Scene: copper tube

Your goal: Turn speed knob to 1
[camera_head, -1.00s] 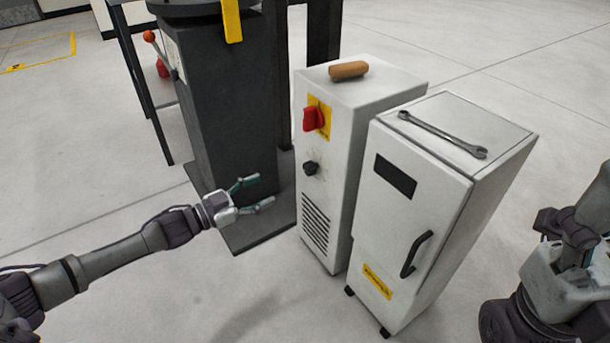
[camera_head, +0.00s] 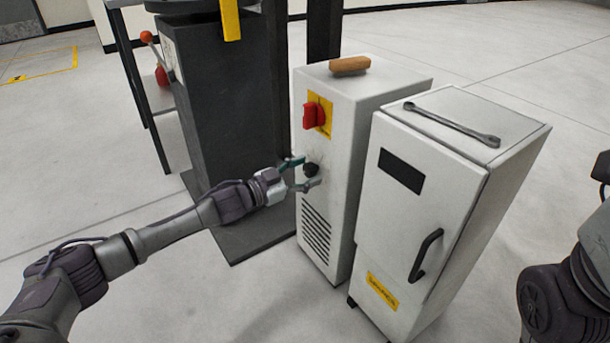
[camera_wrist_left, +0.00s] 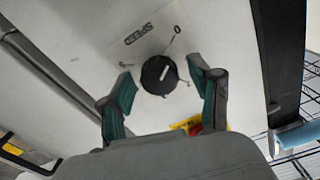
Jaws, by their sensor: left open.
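The speed knob (camera_head: 310,169) is a small black dial on the front of the white control cabinet (camera_head: 322,195). In the left wrist view the knob (camera_wrist_left: 159,75) shows a white pointer line, with the label SPEED and a 0 mark near it on the panel. My left gripper (camera_head: 305,172) is open, with one finger on each side of the knob; in the left wrist view its teal fingertips (camera_wrist_left: 163,78) flank the dial with gaps. I cannot tell whether a finger touches it. My right gripper is out of view; only part of the right arm shows at the right edge.
A red switch on a yellow plate (camera_head: 316,115) sits above the knob. A wooden handle (camera_head: 349,66) lies on the cabinet top. A second white cabinet (camera_head: 440,200) with a wrench (camera_head: 452,124) on top stands at right. A dark machine column (camera_head: 232,110) stands behind left.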

